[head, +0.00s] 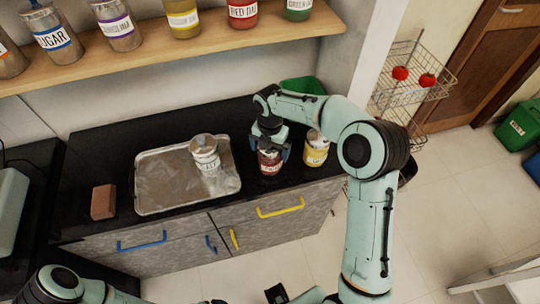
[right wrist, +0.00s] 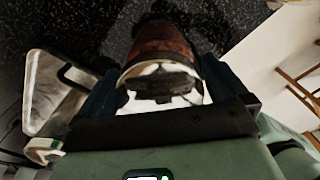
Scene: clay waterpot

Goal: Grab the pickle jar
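A red jar with a white label (head: 270,163) stands on the dark counter near its front edge. Its lettering is too small to read. My right gripper (head: 270,148) is at this jar from above, one finger on each side. A jar with a yellow label (head: 316,149) stands just right of the gripper. My left gripper does not clearly show.
A metal tray (head: 158,188) left of the gripper holds a lidded glass jar (head: 205,153). A reddish-brown block (head: 103,202) lies farther left. A shelf (head: 190,48) with several labelled jars runs above the counter. A wire rack (head: 408,88) stands at the right.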

